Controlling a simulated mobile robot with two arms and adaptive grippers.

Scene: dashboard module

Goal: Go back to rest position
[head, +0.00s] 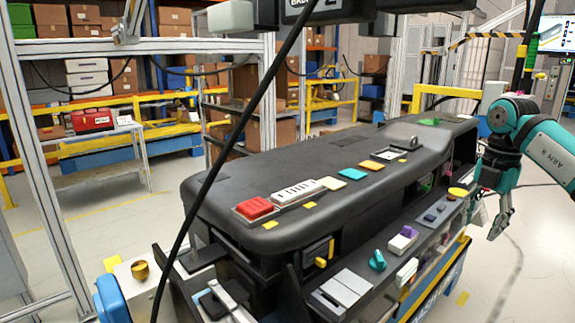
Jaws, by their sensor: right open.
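The black dashboard module (330,165) runs diagonally through the middle of the head view, with coloured parts on its top and front shelf. My right arm is teal and comes in from the right edge. My right gripper (497,215) hangs pointing down beside the right end of the module. It is open, and I see nothing held between its fingers. It appears apart from the module, above the floor. My left gripper does not show.
A red block (254,208) and a white switch strip (296,192) are on the module's top. A teal knob (377,260) is on its front shelf. A dark cable (232,150) crosses the view. The floor right of the module is clear.

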